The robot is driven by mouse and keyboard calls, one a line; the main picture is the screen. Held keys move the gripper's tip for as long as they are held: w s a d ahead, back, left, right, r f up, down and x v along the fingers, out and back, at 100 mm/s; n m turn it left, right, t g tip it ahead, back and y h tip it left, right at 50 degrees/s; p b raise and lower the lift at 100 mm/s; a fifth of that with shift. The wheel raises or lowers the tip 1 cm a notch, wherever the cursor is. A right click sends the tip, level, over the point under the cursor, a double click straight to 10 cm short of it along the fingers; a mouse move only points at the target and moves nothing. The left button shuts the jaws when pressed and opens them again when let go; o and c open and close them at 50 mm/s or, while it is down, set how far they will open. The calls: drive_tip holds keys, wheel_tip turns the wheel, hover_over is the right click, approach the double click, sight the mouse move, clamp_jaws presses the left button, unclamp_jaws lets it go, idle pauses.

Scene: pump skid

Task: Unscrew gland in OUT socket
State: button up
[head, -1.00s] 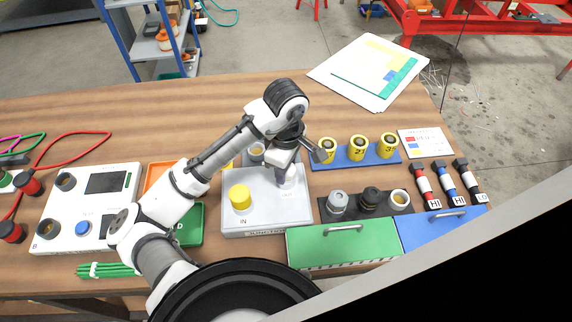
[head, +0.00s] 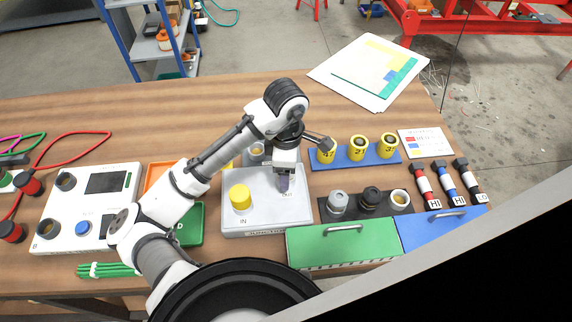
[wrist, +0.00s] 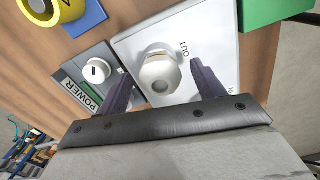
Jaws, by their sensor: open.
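The junction box (head: 262,214) is a light grey box on the bench with sockets marked IN and OUT. In the wrist view, the silver-grey gland (wrist: 160,74) sits in the OUT socket, beside the OUT lettering. My gripper (wrist: 158,80) is open, with one dark finger on each side of the gland and visible gaps between. In the head view my gripper (head: 284,184) is above the OUT side of the box and hides the gland. A yellow cap or gland (head: 240,197) stands at the IN socket.
A dark rack (head: 368,203) with grey, black and pale fittings is right of the box. A blue rack (head: 370,157) holds numbered yellow pieces behind it. A POWER unit (wrist: 88,82) stands close beside the box. Green (head: 345,246) and blue (head: 442,231) drawers are in front.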

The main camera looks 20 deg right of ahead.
drive_tip(key=m, duration=0.4)
drive_tip(key=shift+m, duration=0.4)
drive_tip(key=m, duration=0.4)
drive_tip(key=shift+m, duration=0.3)
drive_tip(key=shift+c, duration=0.3)
